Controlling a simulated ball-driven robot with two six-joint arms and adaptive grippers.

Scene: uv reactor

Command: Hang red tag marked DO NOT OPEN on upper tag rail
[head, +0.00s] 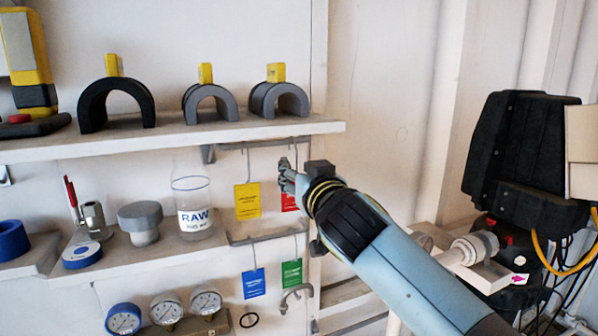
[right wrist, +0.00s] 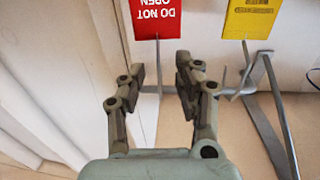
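The red tag (head: 289,202) reads DO NOT OPEN in the right wrist view (right wrist: 157,15), where it shows upside down. Its thin wire runs to the upper tag rail (head: 268,144), and it appears to hang there. In the head view my right gripper (head: 288,178) covers part of this tag and its wire. In the right wrist view my right gripper (right wrist: 160,75) is open, its fingers on either side of the tag's wire, with no clear contact. The yellow tag (head: 247,201) hangs left of the red one. My left gripper is not in view.
A lower rail (head: 265,238) carries a blue tag (head: 254,284) and a green tag (head: 291,273). The shelf (head: 190,137) with arched pieces lies just above the upper rail. A RAW beaker (head: 192,208) stands left of the tags.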

